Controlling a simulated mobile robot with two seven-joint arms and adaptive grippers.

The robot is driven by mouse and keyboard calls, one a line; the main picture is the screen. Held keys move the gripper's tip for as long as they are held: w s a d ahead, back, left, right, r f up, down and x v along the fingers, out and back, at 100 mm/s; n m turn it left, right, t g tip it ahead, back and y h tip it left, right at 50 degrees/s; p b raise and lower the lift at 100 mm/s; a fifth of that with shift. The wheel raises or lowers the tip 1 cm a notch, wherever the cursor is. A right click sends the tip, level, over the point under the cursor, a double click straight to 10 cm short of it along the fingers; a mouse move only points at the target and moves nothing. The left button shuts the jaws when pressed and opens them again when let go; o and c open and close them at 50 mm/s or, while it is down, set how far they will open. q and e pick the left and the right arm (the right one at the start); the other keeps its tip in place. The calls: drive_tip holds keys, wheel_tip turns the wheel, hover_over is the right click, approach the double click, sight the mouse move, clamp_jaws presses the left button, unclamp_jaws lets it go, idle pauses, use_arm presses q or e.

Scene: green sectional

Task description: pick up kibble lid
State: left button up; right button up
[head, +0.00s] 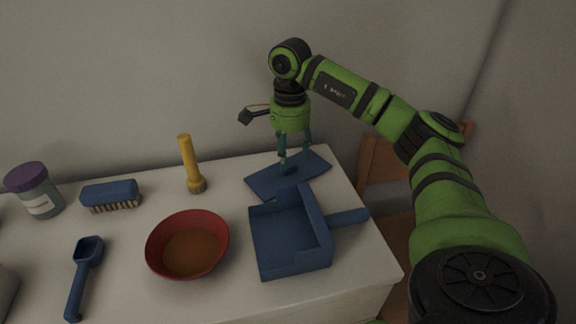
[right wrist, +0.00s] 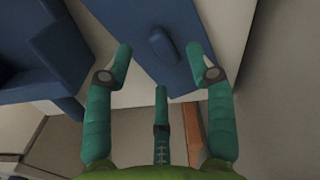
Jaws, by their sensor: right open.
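The kibble lid (head: 264,182) is a flat blue panel lying on the white table near its back right, behind the blue dustpan. It has a small raised grip in its middle. In the right wrist view the lid (right wrist: 127,14) fills the top centre, and its grip (right wrist: 160,45) shows between the fingertips. My right gripper (head: 295,161) points down just over the lid, with fingers spread on either side of the grip. It is open and empty; the right wrist view shows its three teal fingers (right wrist: 160,62) apart. My left gripper is out of view.
The blue dustpan (head: 285,254) stands close in front of the lid. A red bowl (head: 158,252) of brown kibble, yellow flashlight (head: 188,160), blue brush (head: 109,193), blue scoop (head: 78,281) and purple-capped jar (head: 37,190) are further left. A wooden chair (head: 378,160) stands beyond the table's right edge.

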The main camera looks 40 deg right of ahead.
sight(289, 166)
wheel_tip(289, 166, down, 4)
drive_tip(key=shift+a+r, duration=0.1)
drive_tip(key=shift+r, duration=0.1)
clamp_jaws()
